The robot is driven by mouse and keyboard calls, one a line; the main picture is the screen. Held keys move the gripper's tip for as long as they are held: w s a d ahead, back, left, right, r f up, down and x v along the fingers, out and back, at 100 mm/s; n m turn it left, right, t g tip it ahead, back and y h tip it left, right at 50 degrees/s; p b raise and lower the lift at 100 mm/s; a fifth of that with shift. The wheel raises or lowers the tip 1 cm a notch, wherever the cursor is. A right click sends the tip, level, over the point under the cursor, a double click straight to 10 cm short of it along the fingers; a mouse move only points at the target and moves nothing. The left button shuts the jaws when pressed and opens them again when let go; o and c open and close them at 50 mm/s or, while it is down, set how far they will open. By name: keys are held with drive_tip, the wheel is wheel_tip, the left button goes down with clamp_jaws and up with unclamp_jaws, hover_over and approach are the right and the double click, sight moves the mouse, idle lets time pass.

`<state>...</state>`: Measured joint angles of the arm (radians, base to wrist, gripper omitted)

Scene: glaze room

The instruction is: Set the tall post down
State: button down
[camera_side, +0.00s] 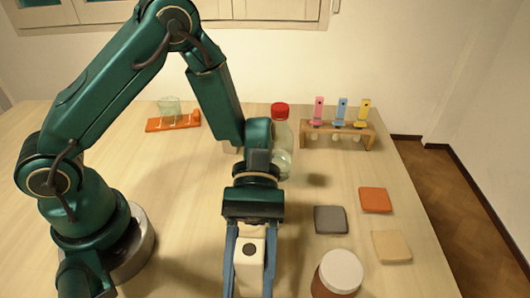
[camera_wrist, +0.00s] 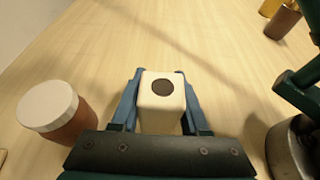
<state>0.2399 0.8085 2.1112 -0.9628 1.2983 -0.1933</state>
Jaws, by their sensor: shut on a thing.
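The tall post (camera_side: 248,274) is a cream block with a dark round spot on its top face. My gripper (camera_side: 250,262) is shut on it, with one blue finger on each side. In the wrist view the post (camera_wrist: 162,103) stands between the fingers of my gripper (camera_wrist: 161,100), its spotted top facing the camera. Its lower end is cut off in the side view and hidden in the wrist view, so I cannot tell whether it touches the table.
A brown jar with a white lid (camera_side: 338,273) stands close to the right. Grey (camera_side: 330,219), orange (camera_side: 375,200) and beige (camera_side: 391,246) tiles lie beyond it.

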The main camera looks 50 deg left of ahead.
drive_tip(key=shift+c, duration=2)
unclamp_jaws()
drive_tip(key=shift+f, duration=0.1)
drive_tip(key=shift+w+a+r, duration=0.2)
drive_tip(key=shift+w+r, duration=0.05)
drive_tip(key=v, duration=0.7)
drive_tip(key=shift+f, duration=0.1)
